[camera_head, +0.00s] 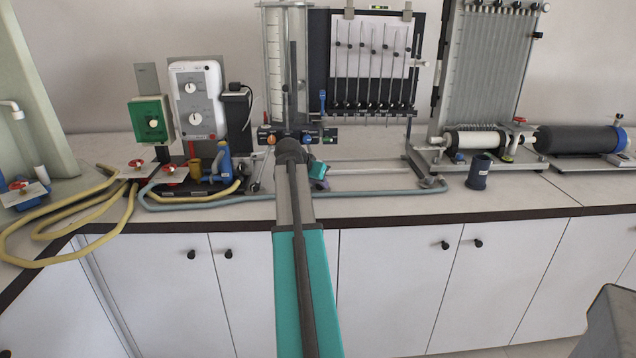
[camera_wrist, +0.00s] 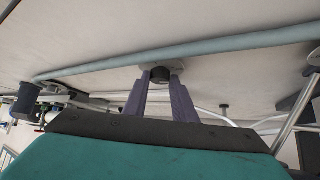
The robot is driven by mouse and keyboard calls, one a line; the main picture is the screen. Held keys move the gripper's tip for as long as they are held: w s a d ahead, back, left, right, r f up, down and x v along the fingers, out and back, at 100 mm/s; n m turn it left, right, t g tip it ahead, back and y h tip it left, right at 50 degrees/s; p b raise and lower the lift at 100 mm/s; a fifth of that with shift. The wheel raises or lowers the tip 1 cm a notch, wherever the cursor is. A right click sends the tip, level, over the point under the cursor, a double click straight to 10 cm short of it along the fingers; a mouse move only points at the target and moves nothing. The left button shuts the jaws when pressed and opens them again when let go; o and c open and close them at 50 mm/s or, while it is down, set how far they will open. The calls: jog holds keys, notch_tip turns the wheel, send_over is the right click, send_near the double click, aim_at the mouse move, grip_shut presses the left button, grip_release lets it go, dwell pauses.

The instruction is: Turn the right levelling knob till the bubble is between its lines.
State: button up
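My gripper (camera_head: 318,172) reaches over the bench near the left end of the manometer board's base. I see no clear contact. In the head view this knob is hidden by my arm, so I cannot tell for sure that it is the right levelling knob. The manometer board (camera_head: 370,50) stands upright, with a small yellow-green level (camera_head: 379,7) on top. Its bubble and lines are too small to read.
A grey-blue hose (camera_head: 230,203) runs along the bench front; it also passes close by the knob in the wrist view (camera_wrist: 200,46). A dark blue cup (camera_head: 478,172) stands to the right. A tall cylinder column (camera_head: 273,60) stands behind my arm. Yellow hoses (camera_head: 75,213) lie left.

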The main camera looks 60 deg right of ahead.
jog(key=c, duration=0.3)
jog(key=shift+w+d, duration=0.15)
jog(key=shift+c, duration=0.8)
jog(key=shift+o, duration=0.2)
jog(key=shift+r, duration=0.1)
jog(key=shift+n+t, duration=0.3)
